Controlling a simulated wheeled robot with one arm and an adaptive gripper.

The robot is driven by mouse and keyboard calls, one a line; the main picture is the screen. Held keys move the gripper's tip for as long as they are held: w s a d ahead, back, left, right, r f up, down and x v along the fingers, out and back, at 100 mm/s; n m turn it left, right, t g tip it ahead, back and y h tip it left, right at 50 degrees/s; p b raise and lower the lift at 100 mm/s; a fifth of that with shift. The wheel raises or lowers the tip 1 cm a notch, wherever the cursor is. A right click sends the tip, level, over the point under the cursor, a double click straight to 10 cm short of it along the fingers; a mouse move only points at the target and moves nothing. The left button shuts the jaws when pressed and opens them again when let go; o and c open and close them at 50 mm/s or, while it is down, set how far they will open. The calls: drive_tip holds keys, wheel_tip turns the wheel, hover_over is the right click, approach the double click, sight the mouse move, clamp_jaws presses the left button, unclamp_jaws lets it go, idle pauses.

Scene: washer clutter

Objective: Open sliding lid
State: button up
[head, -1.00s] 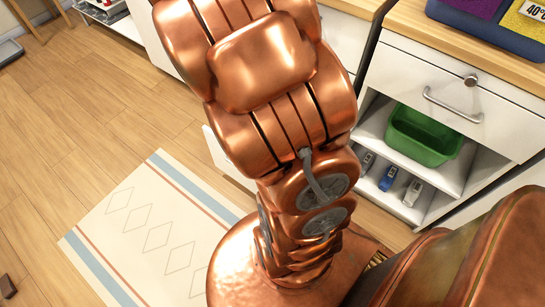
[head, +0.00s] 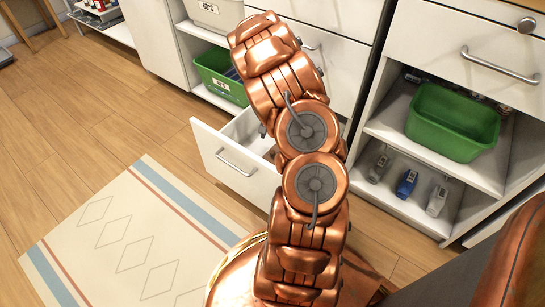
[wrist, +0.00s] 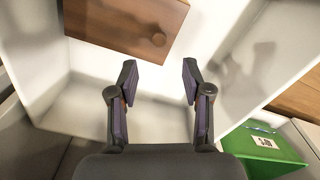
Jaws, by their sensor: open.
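A brown wooden panel (wrist: 118,20) with a round knob (wrist: 158,39) lies at the top of the wrist view, inside a white drawer (wrist: 80,100). It looks like the sliding lid, but most of it is cut off by the picture edge. My gripper (wrist: 158,70) is open and empty, its two dark fingers pointing toward the panel with the knob just beyond the gap between the fingertips. In the head view, the open drawer (head: 222,160) stands low, left of my arm, which hides part of its inside. My gripper is hidden there.
A labelled green bin (head: 215,75) stands on a shelf behind the drawer and shows in the wrist view (wrist: 265,150). Another green bin (head: 452,122) and several small bottles (head: 406,183) stand on shelves at right. The rug (head: 120,240) and floor at left are clear.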

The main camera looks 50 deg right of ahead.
drive_tip(key=shift+d+f, duration=0.25)
drive_tip(key=shift+f, duration=0.7)
wheel_tip(320, 180, down, 8)
drive_tip(key=b, duration=0.3)
drive_tip(key=shift+r, duration=0.25)
drive_tip(key=shift+c, duration=0.4)
clamp_jaws()
